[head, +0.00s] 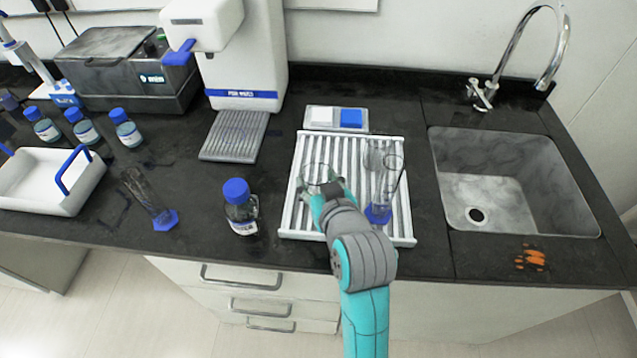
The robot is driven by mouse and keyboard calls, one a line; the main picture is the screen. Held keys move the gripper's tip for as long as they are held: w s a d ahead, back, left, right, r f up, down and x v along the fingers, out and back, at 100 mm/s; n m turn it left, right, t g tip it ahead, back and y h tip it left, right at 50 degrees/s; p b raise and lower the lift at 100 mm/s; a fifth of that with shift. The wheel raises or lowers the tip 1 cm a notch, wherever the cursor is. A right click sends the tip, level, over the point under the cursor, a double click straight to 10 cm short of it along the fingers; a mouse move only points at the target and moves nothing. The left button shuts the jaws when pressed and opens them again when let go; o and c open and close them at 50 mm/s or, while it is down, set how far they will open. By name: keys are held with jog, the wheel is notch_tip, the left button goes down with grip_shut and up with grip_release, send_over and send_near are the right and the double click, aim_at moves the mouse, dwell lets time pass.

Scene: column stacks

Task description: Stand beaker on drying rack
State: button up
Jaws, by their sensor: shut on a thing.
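The drying rack (292,213) is a white slatted tray on the dark counter, left of the sink. My gripper (327,188) is over the left half of the rack, seen from behind. It is shut on a clear glass beaker (317,172), of which only a faint rim and outline show beyond the fingers. The beaker appears upright over the slats; I cannot tell whether it touches them. My wrist and forearm hide part of the rack's front. The lower part of the beaker is hard to make out.
A glass cylinder with a blue base (379,213) stands on the rack's right half, with another clear glass (376,153) behind it. A blue-capped bottle (240,208) stands left of the rack. The sink (515,180) is at right. Another blue-based cylinder (148,196) is at left.

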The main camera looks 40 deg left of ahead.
jog(key=shift+f, duration=0.4)
jog(key=shift+f, duration=0.1)
jog(key=o, duration=1.3)
jog(key=shift+s+d+r, duration=0.1)
jog(key=shift+d+r, duration=0.05)
jog(key=shift+r, duration=0.05)
jog(key=v, duration=1.1)
jog(key=shift+s+d+r, duration=0.15)
jog(key=shift+s+d, duration=0.05)
jog(key=shift+d, duration=0.1)
